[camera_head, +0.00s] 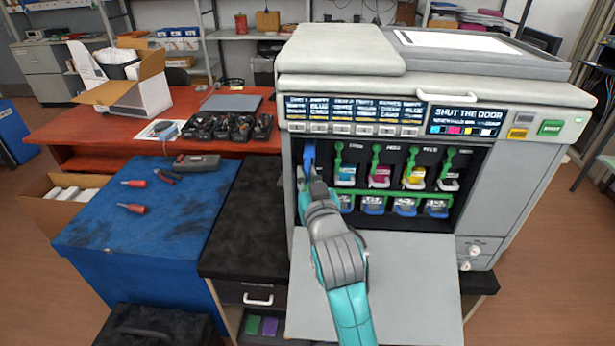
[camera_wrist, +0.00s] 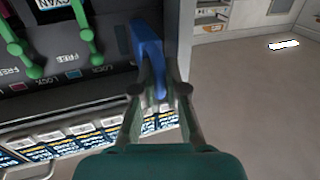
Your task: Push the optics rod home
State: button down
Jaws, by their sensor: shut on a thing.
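The optics rod's blue handle (camera_head: 308,152) stands at the left end of the printer's open front bay. In the wrist view the blue handle (camera_wrist: 149,50) reaches down between my two fingers. My gripper (camera_head: 314,184) is shut on it, and its fingers also show in the wrist view (camera_wrist: 158,92). The rest of the rod is hidden inside the printer, so I cannot tell how deep it sits. The printer (camera_head: 515,195) has its front door (camera_head: 420,290) folded down below my arm.
Several green levers (camera_head: 375,160) and coloured cartridges (camera_head: 414,176) line the bay to the right of my gripper. A blue-topped bench (camera_head: 160,235) with red-handled tools stands at the left.

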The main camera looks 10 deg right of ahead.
jog(key=shift+w+d, duration=0.4)
jog(key=shift+w, duration=0.9)
jog(key=shift+w+d, duration=0.35)
jog(key=shift+w, duration=1)
jog(key=shift+w+d, duration=0.4)
jog(key=shift+w, duration=0.9)
jog(key=c, duration=1.2)
grip_release()
jog(key=shift+w, duration=0.1)
jog(key=shift+o, duration=0.2)
jog(key=o, duration=0.4)
jog(key=shift+o, duration=0.2)
jog(key=s, duration=0.7)
jog(key=shift+s, duration=0.1)
